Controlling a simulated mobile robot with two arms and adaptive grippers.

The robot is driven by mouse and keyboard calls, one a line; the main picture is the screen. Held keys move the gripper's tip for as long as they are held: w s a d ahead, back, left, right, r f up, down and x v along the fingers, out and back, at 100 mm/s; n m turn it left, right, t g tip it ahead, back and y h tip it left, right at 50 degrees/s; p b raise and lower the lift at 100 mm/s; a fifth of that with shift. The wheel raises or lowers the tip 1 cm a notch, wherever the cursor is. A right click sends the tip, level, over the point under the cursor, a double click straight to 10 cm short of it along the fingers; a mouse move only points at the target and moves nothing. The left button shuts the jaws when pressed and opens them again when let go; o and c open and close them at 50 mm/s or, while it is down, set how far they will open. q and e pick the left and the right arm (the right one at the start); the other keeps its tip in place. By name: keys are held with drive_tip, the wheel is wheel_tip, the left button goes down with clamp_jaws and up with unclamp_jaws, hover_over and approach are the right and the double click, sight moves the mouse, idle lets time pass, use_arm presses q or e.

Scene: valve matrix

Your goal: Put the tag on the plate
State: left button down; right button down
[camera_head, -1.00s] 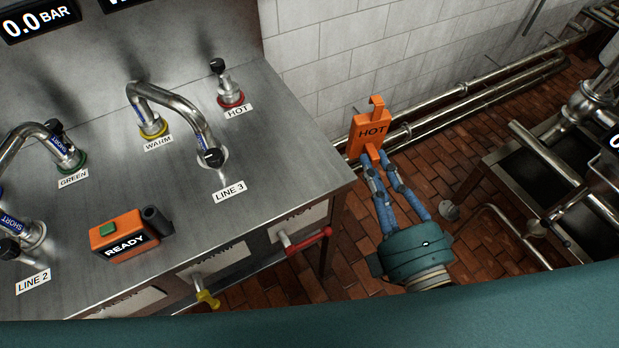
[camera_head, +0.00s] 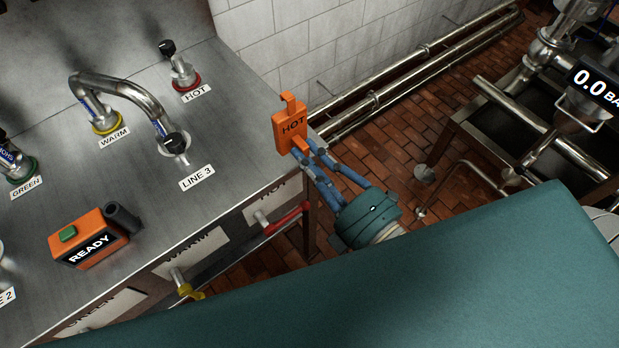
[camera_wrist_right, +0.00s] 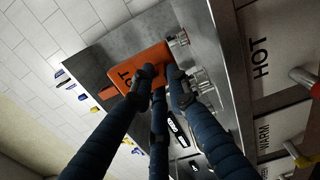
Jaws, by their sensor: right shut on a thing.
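An orange tag (camera_head: 290,127) with a hook at its top and the word HOT on its face is held upright. My right gripper (camera_head: 303,152) is shut on its lower part, just off the table's right edge. In the right wrist view the tag (camera_wrist_right: 136,66) sits between the blue fingers (camera_wrist_right: 158,76), which cover part of it. A plate lettered HOT (camera_head: 270,206) is on the table's front, behind the red handle; it also shows in the right wrist view (camera_wrist_right: 262,52). My left gripper is not in view.
The steel table (camera_head: 140,190) carries a curved pipe (camera_head: 125,88), a red-ringed HOT port (camera_head: 184,77) and an orange READY device (camera_head: 90,240). A red handle (camera_head: 287,219) and a yellow handle (camera_head: 186,287) stick out from its front. Pipes and a steel frame stand at right.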

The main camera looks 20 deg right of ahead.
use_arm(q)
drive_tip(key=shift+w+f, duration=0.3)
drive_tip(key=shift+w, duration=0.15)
use_arm(e)
wheel_tip(320, 180, down, 6)
drive_tip(key=shift+r, duration=0.15)
use_arm(q)
drive_tip(key=shift+b, duration=0.3)
use_arm(e)
drive_tip(key=c, duration=1.7)
unclamp_jaws()
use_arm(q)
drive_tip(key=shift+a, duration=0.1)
